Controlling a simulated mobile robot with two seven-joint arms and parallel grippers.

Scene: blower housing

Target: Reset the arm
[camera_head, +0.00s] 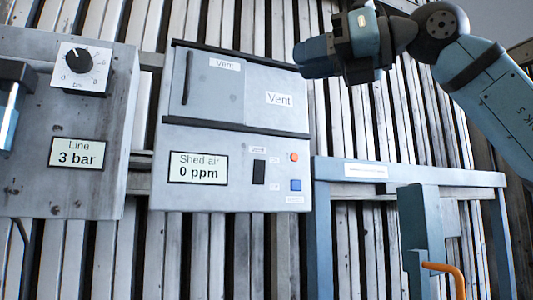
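My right arm comes in from the upper right. Its gripper (316,56) is raised in front of the slatted wall, just right of the upper corner of the grey vent box (217,129). The gripper points left and is seen from the side, so its finger gap is hidden. I see nothing held in it. No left gripper can be made out.
The vent box has a "Shed air 0 ppm" display (198,168), black switch (259,172), orange button (294,157) and blue button (296,185). A "Line 3 bar" panel (100,190) with a knob (79,61) is left. A blue frame (440,177) with an orange handle (456,272) stands lower right.

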